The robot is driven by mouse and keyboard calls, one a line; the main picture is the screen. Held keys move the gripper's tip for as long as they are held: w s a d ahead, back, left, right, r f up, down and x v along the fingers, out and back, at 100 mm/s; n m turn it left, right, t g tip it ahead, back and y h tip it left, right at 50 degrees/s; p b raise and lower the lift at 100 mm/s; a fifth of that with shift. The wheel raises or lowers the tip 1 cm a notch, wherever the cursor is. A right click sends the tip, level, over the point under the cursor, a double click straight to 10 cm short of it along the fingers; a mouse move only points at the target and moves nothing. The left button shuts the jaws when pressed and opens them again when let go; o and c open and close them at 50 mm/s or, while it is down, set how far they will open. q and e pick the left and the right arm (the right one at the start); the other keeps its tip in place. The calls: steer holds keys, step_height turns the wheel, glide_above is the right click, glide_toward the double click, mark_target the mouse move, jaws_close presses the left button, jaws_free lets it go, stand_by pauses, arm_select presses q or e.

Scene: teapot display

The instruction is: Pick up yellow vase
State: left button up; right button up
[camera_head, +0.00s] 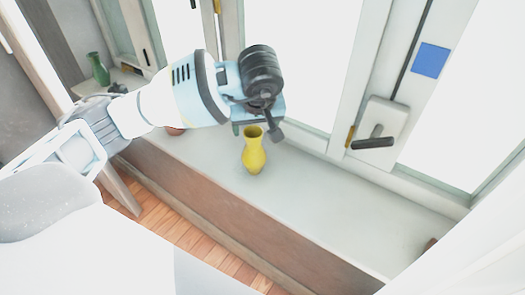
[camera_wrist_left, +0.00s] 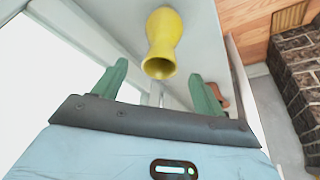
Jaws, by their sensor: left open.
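The yellow vase (camera_head: 254,153) stands upright on the white ledge (camera_head: 330,205) below the window. My left gripper (camera_head: 258,124) is just above and behind its mouth in the head view, partly hidden by its own wrist. In the left wrist view the vase (camera_wrist_left: 163,35) lies ahead of the open green fingers (camera_wrist_left: 160,82), with its mouth facing the gripper. The vase is not between the fingers, and I see no contact. My right gripper is not in view.
A window frame with a handle (camera_head: 372,142) rises behind the ledge. A green vase (camera_head: 98,68) stands at the far left. A reddish-brown object (camera_wrist_left: 219,95) is beside the right finger in the wrist view. The ledge right of the yellow vase is mostly clear.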

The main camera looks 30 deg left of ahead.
mark_target(253, 132)
arm_select(q)
steer(key=shift+x, duration=1)
steer(key=shift+a+x, duration=0.2)
steer(key=shift+x, duration=2.75)
steer(key=shift+w+r, duration=0.15)
jaws_close()
steer(key=shift+r, duration=0.1)
